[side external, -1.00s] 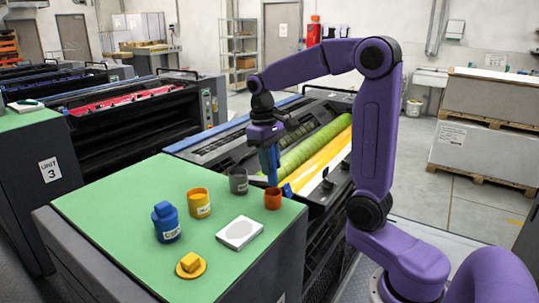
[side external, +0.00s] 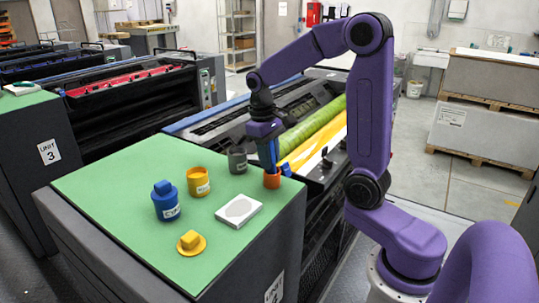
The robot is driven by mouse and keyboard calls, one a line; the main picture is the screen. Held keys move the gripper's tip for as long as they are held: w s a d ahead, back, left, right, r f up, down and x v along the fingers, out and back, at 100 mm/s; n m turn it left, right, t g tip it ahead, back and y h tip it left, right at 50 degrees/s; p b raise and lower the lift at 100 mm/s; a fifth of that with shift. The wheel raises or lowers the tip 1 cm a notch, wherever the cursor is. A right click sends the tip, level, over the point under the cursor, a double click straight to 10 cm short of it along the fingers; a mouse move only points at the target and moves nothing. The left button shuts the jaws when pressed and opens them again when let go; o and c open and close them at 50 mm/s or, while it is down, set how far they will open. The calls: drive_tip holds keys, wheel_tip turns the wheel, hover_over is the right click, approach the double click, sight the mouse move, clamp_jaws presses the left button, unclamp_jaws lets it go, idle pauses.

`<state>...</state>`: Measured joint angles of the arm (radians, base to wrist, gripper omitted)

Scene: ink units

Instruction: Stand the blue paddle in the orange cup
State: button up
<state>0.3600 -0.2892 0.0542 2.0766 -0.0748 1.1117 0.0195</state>
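The orange cup (side external: 272,181) stands near the right edge of the green top. My gripper (side external: 269,150) is directly above it, pointing down. It appears shut on the blue paddle (side external: 274,160), which hangs roughly upright. The paddle's lower end reaches the cup's mouth and seems to be inside it. The cup wall hides the tip, so I cannot tell whether it touches the bottom.
On the green top (side external: 130,195) stand a grey cup (side external: 237,160), a yellow cup (side external: 198,182), a lidded blue pot (side external: 167,202), a yellow lid (side external: 191,243) and a white square block (side external: 239,211). The press with green and yellow rollers (side external: 318,135) lies close behind.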

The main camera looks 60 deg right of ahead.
drive_tip(key=o, duration=0.4)
drive_tip(key=shift+r, duration=0.15)
drive_tip(key=r, duration=0.5)
drive_tip(key=w+r, duration=0.1)
drive_tip(key=r, duration=0.5)
drive_tip(key=a+r, duration=0.1)
drive_tip(key=r, duration=0.5)
drive_tip(key=shift+w, duration=0.4)
drive_tip(key=s+a+f+n+t, duration=0.1)
drive_tip(key=s+a+f+n, duration=0.65)
drive_tip(key=a+f, duration=0.3)
drive_tip(key=s+f+n, duration=0.2)
drive_tip(key=s+f, duration=0.1)
drive_tip(key=s, duration=0.2)
drive_tip(key=s+a+f+n, duration=0.1)
drive_tip(key=s+f, duration=0.2)
drive_tip(key=s, duration=0.3)
drive_tip(key=s+f+n+y, duration=0.1)
drive_tip(key=s+f+n, duration=0.1)
drive_tip(key=s, duration=0.3)
drive_tip(key=shift+s+a+f+n, duration=0.35)
drive_tip(key=shift+s+f, duration=0.05)
drive_tip(key=shift+f, duration=0.05)
